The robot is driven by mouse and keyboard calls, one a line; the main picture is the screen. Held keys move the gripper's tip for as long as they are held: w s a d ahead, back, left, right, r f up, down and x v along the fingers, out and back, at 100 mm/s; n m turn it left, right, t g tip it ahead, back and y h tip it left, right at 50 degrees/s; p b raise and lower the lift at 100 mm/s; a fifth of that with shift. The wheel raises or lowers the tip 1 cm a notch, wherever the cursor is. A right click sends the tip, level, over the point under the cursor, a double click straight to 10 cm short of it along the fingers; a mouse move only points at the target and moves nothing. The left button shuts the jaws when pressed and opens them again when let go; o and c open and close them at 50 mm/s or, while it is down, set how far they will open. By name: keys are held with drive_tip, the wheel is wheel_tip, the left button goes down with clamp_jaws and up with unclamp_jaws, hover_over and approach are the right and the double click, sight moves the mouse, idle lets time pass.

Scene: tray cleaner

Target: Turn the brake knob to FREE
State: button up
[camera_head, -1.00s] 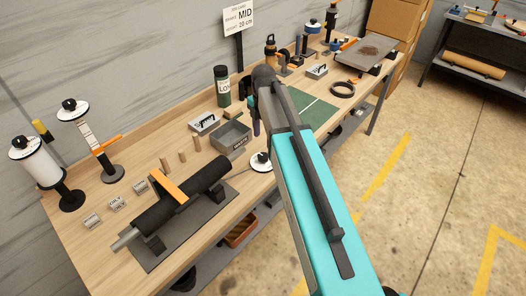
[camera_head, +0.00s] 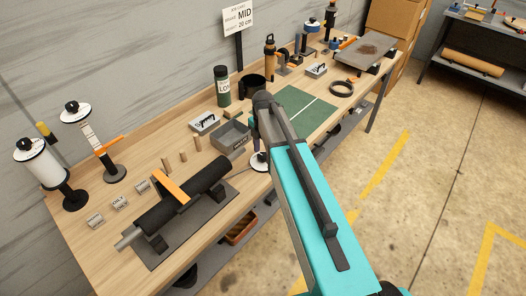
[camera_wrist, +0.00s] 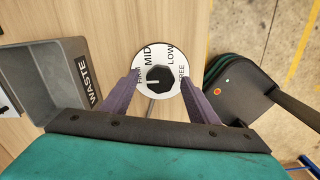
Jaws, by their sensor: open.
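The brake knob (camera_wrist: 159,78) is a dark faceted knob in the middle of a round white dial (camera_wrist: 160,53). The dial reads FIRM, MID, LOW and FREE, from left round to right. A small light mark on the knob points left, towards the FIRM side. My gripper (camera_wrist: 157,82) is open, with one purple finger left of the knob and one right of it. Neither finger visibly touches the knob. In the head view, the white dial (camera_head: 259,163) is at the bench's front edge, partly hidden by my gripper (camera_head: 260,150).
A grey WASTE bin (camera_wrist: 35,70) stands left of the dial in the wrist view. In the head view, a black roller (camera_head: 185,195) lies left of the dial and a green mat (camera_head: 306,108) lies beyond my arm. A card (camera_head: 238,18) reads MID.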

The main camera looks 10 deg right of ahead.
drive_tip(key=shift+f, duration=0.15)
drive_tip(key=c, duration=1)
